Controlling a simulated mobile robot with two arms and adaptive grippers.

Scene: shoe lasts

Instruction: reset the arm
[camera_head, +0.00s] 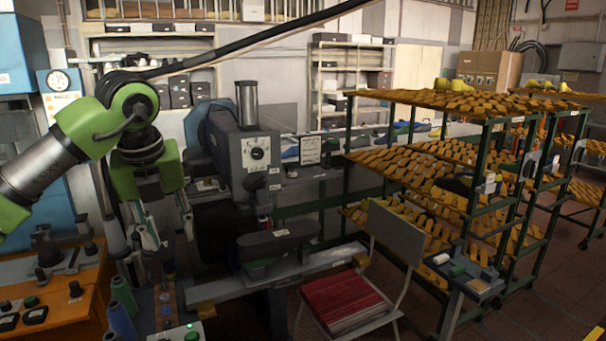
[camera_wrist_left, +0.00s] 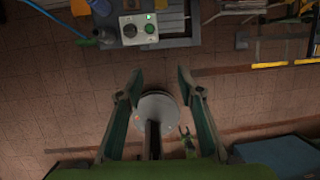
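My left arm, green and grey, comes in from the left in the head view. Its gripper (camera_head: 163,240) hangs pointing down in front of the grey machine. My right gripper does not show in the head view.
A grey machine (camera_head: 240,150) stands behind my gripper. An orange control console (camera_head: 60,300) is at lower left. A chair with a red seat (camera_head: 345,305) stands at centre front. A green-framed rack (camera_head: 478,165) of orange shoe lasts fills the right.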

